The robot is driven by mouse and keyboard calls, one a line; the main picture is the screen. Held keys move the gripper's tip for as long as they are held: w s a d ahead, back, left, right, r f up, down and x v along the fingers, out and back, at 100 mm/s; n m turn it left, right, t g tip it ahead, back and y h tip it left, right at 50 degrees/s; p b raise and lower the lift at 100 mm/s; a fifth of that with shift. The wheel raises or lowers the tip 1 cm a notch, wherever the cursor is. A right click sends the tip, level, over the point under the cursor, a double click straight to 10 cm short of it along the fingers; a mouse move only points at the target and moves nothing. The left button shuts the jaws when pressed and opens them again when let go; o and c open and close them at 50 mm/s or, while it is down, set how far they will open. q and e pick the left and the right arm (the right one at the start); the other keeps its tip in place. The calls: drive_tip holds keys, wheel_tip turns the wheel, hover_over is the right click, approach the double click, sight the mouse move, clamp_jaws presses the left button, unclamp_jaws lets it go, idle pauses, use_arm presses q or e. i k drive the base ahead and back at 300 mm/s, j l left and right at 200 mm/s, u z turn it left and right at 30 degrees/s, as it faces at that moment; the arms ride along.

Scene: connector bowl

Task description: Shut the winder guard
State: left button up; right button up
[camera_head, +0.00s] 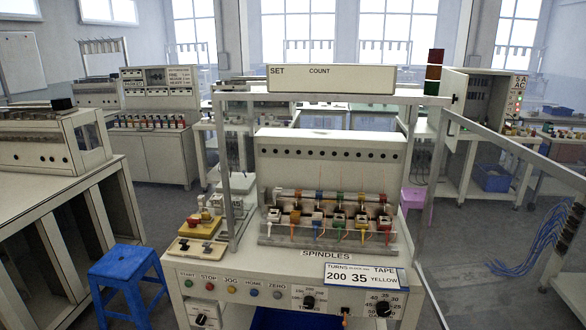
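The winder stands in the middle, with a spindle bank (325,222) carrying several coloured parts in two rows. Its guard (520,152) appears as a metal-framed panel at the right of the winder. The guard stands swung open, its top bar running from the right post toward the lower right and out of the picture. The panel looks clear, and its far edge is cut off. The front of the spindle bank is uncovered. Neither of my grippers is in view.
The winder's front panel (240,291) has buttons and knobs, with a turns and tape card (362,277) above. A blue stool (127,282) stands at the left. A bench (60,190) is at far left. Blue cables (540,245) hang at right, seen past the guard.

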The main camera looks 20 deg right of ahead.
sight(575, 181)
drive_tip(key=l+z, duration=0.4)
drive_tip(key=l, duration=1.65)
drive_tip(key=k+l, duration=0.3)
